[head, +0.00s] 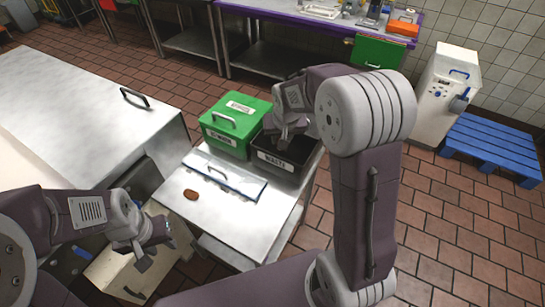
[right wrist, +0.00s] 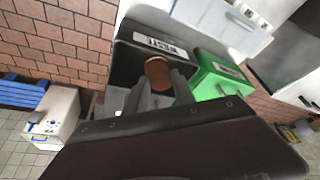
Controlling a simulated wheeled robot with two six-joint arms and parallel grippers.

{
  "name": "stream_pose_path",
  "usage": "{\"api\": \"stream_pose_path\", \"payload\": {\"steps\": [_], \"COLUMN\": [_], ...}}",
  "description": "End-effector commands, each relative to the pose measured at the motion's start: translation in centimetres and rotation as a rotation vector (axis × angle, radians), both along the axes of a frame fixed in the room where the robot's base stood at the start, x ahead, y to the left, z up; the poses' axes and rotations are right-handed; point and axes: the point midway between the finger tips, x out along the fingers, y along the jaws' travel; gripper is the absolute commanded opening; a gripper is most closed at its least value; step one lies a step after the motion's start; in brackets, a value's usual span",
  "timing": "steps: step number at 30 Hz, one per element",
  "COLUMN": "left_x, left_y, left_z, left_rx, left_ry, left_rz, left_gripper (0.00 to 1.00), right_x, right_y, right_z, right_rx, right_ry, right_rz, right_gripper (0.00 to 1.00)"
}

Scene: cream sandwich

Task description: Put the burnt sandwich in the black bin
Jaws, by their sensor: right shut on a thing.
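My right gripper (head: 285,135) hangs over the black bin (head: 283,167) on the small steel table. In the right wrist view my right gripper (right wrist: 160,88) is shut on a brown sandwich (right wrist: 158,70), held above the black bin (right wrist: 125,68). The held sandwich cannot be made out in the head view. A second brown sandwich (head: 190,194) lies on the table near its left side. My left gripper (head: 152,248) is at the lower left, apart from the table top, its fingers spread and empty.
A green bin (head: 233,125) with a lid and handle stands beside the black bin. A pale flat panel with a handle (head: 222,175) lies in front of them. A large steel counter (head: 75,105) is at left. A blue pallet (head: 492,148) lies at right.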

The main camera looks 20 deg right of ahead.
Motion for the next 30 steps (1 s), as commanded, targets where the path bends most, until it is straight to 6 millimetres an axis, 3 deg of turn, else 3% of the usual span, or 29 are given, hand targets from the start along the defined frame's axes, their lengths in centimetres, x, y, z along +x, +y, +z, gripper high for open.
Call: {"api": "stream_pose_path", "payload": {"steps": [1,9,14,23,26,30], "left_x": [0.0,0.0,0.0,0.0,0.0,0.0], "left_y": [0.0,0.0,0.0,0.0,0.0,0.0], "left_z": [-1.3,-6.5,-9.1,-9.6,-10.2,-10.8], "left_rx": [0.000,0.000,0.000,0.000,0.000,0.000], "left_ry": [0.000,0.000,0.000,0.000,0.000,0.000], "left_rz": [0.000,0.000,0.000,0.000,0.000,0.000], "left_gripper": [0.36,0.36,0.36,0.36,0.36,0.36], "right_x": [1.1,6.8,9.1,9.9,9.8,9.8], "right_y": [-0.5,-4.0,-6.1,-6.9,-6.8,-6.8], "right_z": [-0.7,-2.6,-4.0,-4.4,-6.8,-11.5], "right_rx": [-0.003,-0.008,-0.005,-0.002,-0.002,-0.003], "right_ry": [-0.003,-0.005,-0.004,-0.002,0.000,0.001], "right_rz": [-0.021,-0.165,-0.227,-0.251,-0.251,-0.250], "right_gripper": [0.00,0.00,0.00,0.00,0.00,0.00]}}
